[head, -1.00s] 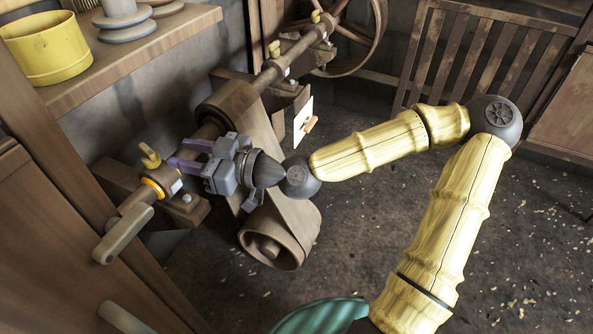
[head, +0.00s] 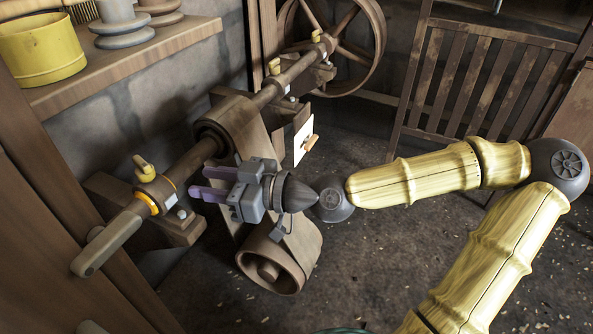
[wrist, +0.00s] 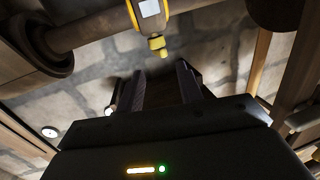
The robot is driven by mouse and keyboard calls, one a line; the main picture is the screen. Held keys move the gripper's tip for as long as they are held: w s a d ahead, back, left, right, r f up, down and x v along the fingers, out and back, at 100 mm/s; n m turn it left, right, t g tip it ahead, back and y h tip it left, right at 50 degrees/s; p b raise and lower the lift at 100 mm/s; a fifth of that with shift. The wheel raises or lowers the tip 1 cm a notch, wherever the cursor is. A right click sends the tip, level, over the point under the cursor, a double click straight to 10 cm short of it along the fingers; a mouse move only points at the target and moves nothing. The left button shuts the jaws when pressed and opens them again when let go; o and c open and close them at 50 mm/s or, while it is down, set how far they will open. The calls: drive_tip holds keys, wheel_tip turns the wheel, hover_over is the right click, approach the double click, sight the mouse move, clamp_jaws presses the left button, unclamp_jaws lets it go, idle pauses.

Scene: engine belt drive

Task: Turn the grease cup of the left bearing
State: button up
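The yellow grease cup (head: 143,164) sits on top of the left bearing (head: 158,192), which has an orange-yellow ring around the shaft. In the wrist view the grease cup (wrist: 157,44) shows ahead of the fingers, with a pale square label on the bearing (wrist: 148,10) behind it. My gripper (head: 198,182) is to the right of the bearing, pointing left toward it. Its two purple fingers are apart with nothing between them. In the wrist view my gripper (wrist: 160,78) also shows an empty gap, short of the cup.
A wooden lever handle (head: 108,240) sticks out at the shaft's near end. A belt and lower pulley (head: 272,268) hang below my gripper. Other yellow grease cups (head: 274,67) stand farther along the shaft. A shelf (head: 150,60) holds a yellow pot. Open floor lies at right.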

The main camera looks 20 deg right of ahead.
drive_tip(key=s+d+f+m+g+h+p, duration=0.25)
drive_tip(key=f+g+h+p, duration=0.35)
drive_tip(key=f+h+p, duration=0.55)
drive_tip(key=s+d+r+m+h+p, duration=0.2)
drive_tip(key=d+r+m+p, duration=0.4)
drive_tip(key=d+r+p, duration=0.5)
wheel_tip(320, 180, up, 3)
drive_tip(key=shift+d+r+h+p, duration=0.15)
drive_tip(key=shift+h+p, duration=0.2)
drive_tip(key=shift+p, duration=0.65)
drive_tip(key=shift+m, duration=0.25)
